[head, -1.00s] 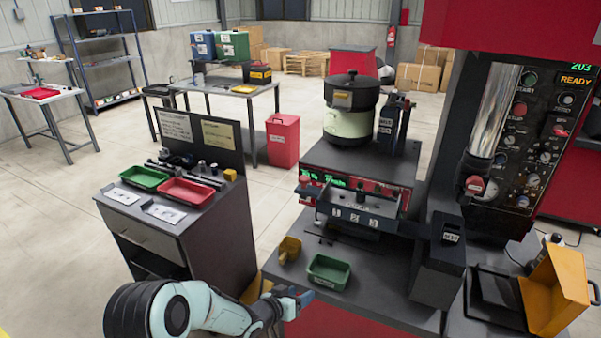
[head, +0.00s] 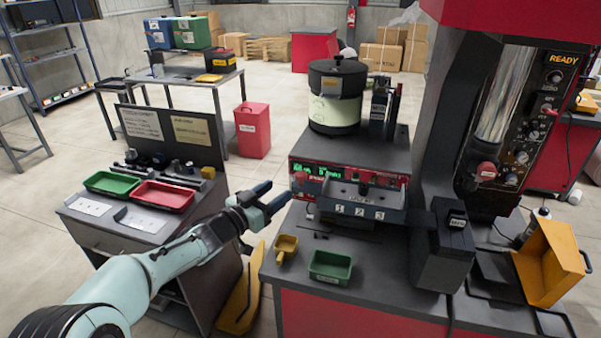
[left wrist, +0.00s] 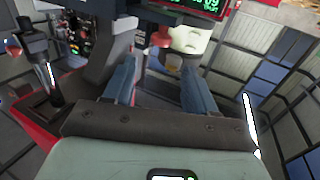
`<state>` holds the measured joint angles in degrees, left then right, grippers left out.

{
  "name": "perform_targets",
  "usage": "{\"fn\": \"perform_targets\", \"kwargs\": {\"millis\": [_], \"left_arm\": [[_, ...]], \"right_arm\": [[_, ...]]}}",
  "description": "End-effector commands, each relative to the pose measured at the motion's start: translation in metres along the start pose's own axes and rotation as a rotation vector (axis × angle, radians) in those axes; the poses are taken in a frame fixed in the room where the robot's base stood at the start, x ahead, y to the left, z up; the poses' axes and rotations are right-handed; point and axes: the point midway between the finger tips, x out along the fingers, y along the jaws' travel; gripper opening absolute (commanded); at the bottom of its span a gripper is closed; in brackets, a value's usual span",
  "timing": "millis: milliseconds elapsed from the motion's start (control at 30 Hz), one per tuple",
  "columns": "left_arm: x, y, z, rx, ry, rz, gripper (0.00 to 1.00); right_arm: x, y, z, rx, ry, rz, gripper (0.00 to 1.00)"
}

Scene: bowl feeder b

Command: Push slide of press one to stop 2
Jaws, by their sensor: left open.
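A dark ledge with a plate marked 1, 2 and 3 (head: 358,211) is on the front of the bowl feeder machine (head: 352,152). A small dark knob (head: 363,189) stands above the plate, near mark 2; I cannot tell whether it is the slide. A red knob-like part (head: 301,179) is at the ledge's left end. My left gripper (head: 277,195) is open and empty, left of the ledge and apart from it. In the left wrist view, its two blue fingers (left wrist: 160,88) are spread, with a small red part (left wrist: 160,38) beyond them. My right gripper is out of view.
A green tray (head: 330,266) and a yellow scoop (head: 286,247) lie on the bench below the ledge. A dark box (head: 441,257) stands right of the ledge. A side cabinet with green (head: 112,183) and red (head: 163,196) trays is at left.

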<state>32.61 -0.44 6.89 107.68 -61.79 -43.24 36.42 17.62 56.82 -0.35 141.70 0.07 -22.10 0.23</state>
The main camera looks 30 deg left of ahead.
Motion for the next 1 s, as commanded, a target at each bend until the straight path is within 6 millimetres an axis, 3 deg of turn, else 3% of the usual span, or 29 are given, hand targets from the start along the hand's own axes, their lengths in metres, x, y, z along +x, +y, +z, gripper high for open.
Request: {"fn": "perform_targets", "kwargs": {"millis": [300, 500, 933, 967, 1000], "left_arm": [[0.07, 0.001, -0.002, -0.003, 0.001, 0.003, 0.56], [0.098, 0.001, -0.001, -0.001, 0.001, 0.002, 0.56], [0.109, 0.0, 0.001, -0.001, -0.001, 0.0, 0.56], [0.109, 0.0, 0.001, -0.001, -0.001, 0.0, 0.53], [0.109, 0.0, 0.001, -0.001, -0.001, 0.0, 0.4]], "right_arm": [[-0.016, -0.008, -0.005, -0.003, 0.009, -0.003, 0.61], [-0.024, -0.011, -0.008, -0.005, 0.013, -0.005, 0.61], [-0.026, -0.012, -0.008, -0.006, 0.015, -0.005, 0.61], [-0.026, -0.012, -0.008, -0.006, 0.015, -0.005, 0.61], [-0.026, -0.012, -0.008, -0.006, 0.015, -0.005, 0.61]]}}
